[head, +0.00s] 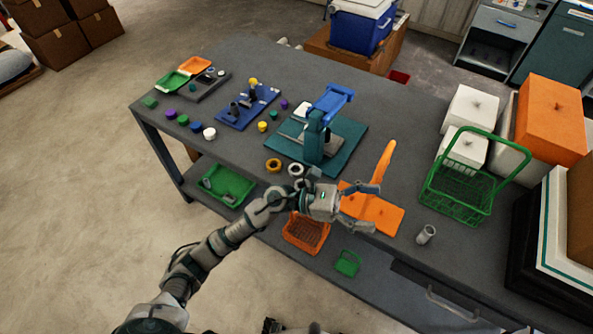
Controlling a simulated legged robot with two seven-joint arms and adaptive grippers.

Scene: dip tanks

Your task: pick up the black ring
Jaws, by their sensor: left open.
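My left gripper (375,208) reaches in from the left over the front of the grey table, its fingers spread and pointing right above an orange board with a handle (383,168). Nothing is between the fingers. A small dark shape (314,172) shows just behind the gripper's wrist, right of a white ring (295,170) and a yellow ring (273,165). It may be the black ring, but it is partly hidden and I cannot be sure. My right gripper is not in view.
A teal press with a blue top (318,128) stands on a teal base behind the gripper. A green wire basket (456,190) and a small grey cup (426,234) stand to the right. Coloured caps and a blue tray (237,117) lie left. An orange basket (306,235) is on the lower shelf.

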